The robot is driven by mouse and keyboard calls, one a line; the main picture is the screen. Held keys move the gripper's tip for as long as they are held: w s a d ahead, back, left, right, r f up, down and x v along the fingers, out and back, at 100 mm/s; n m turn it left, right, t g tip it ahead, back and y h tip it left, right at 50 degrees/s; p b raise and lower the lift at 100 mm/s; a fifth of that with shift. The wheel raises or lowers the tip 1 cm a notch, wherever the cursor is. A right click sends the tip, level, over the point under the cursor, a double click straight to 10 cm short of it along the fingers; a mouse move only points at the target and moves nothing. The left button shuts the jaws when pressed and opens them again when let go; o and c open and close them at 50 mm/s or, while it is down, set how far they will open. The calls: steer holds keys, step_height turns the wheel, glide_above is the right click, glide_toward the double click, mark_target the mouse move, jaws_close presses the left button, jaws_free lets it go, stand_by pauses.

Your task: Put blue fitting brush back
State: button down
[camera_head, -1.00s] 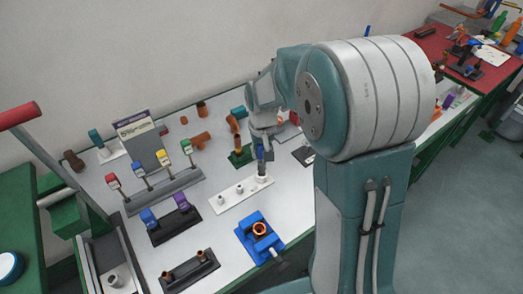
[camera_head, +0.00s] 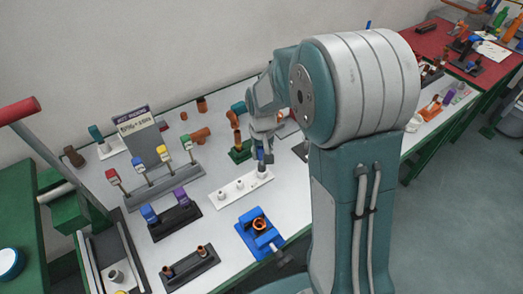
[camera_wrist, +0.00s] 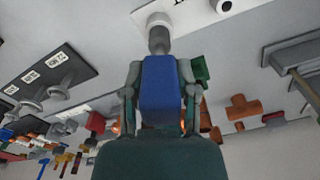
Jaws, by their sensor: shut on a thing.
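The blue fitting brush (camera_head: 261,155) stands roughly upright in my gripper (camera_head: 262,140), over the right end of the white rack (camera_head: 229,203). In the wrist view, the fingers of my gripper (camera_wrist: 160,100) are shut on its blue handle (camera_wrist: 160,82). Its grey lower part (camera_wrist: 159,40) meets a round white socket (camera_wrist: 155,19) on the rack. I cannot tell how deep the tip sits in it. Two other white sockets (camera_head: 240,185) on the rack are empty.
A blue vise (camera_head: 262,238) stands in front of the rack. A dark stand with blue and purple pieces (camera_head: 173,220) and a grey rack of coloured-handled brushes (camera_head: 165,183) are to the left. A green block with a copper fitting (camera_head: 240,154) stands close behind my gripper.

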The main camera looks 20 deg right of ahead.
steer(key=shift+f, duration=1.35)
steer(key=shift+c, duration=1.5)
jaws_free()
step_height(320, 180, up, 11)
steer(key=shift+f, duration=0.1)
steer(key=shift+s+r, duration=0.2)
steer(key=shift+r, duration=0.5)
steer(key=s+r+t, duration=0.2)
steer(key=s+r, duration=0.2)
steer(key=s, duration=0.6)
steer(key=s+r+t, duration=0.3)
steer(key=s+r, duration=0.2)
steer(key=s, duration=0.5)
steer(key=shift+s+r+n, duration=0.25)
steer(key=shift+n, duration=0.15)
